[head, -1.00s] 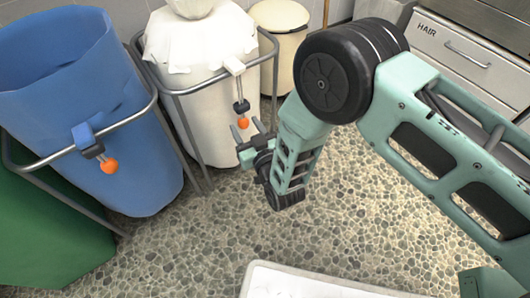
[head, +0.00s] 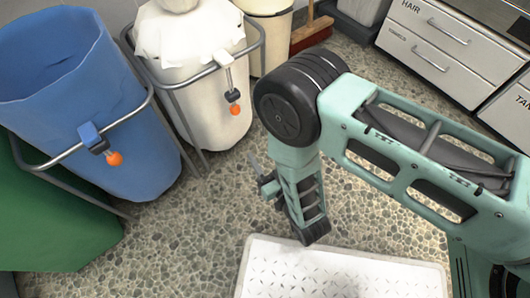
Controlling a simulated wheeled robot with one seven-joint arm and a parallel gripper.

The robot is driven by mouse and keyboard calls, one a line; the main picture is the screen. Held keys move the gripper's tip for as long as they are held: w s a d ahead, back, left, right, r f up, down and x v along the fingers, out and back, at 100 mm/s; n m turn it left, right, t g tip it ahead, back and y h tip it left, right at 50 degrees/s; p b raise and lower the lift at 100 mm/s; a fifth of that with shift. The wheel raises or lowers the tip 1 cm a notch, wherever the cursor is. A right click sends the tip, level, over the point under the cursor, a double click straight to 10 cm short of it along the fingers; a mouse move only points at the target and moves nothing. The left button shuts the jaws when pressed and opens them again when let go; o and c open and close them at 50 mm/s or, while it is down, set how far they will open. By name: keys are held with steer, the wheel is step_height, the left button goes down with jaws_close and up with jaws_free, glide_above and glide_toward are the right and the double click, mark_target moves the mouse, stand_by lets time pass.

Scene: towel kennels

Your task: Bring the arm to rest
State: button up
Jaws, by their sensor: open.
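My arm reaches in from the right in the head view, bent at a black round joint, with its pale green forearm pointing down. My gripper (head: 262,180) is at the left side of the forearm's lower part, above the pebbled floor. Its jaws are small and partly hidden by the forearm; they are open, and I see nothing between them. It is apart from the white bin and its orange-knobbed clamp.
A blue bag bin (head: 70,110) and a white bag bin (head: 190,75) stand in metal frames at the left. A green container (head: 60,225) is at the lower left. Drawers (head: 430,55) line the back right. A white textured tray top (head: 330,275) lies in front. A broom (head: 310,32) stands behind.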

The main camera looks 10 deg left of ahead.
stand_by(0.4)
steer(key=w+a+r+m+g+h, duration=0.2)
steer(key=w+a+r+g+h, duration=0.15)
steer(key=w+r, duration=0.3)
step_height(320, 180, up, 10)
steer(key=d+g+h+p, duration=0.1)
steer(key=d+g, duration=0.1)
steer(key=g, duration=0.2)
steer(key=s+d+r+n+g+h+p, duration=0.1)
steer(key=s+d+r+g+h, duration=0.2)
steer(key=s+d+r, duration=0.65)
steer(key=s+d+r+g+h+p, duration=0.1)
steer(key=s+d+r+g+h, duration=0.25)
steer(key=s+d+r, duration=0.6)
steer(key=w+d+r+p, duration=0.1)
steer(key=r+p, duration=1.6)
steer(key=p, duration=0.2)
steer(key=w+d+r+p, duration=0.1)
steer(key=d+r+p, duration=0.1)
steer(key=r+p, duration=1.6)
steer(key=shift+w+r+p, duration=0.25)
steer(key=shift+w+p, duration=0.1)
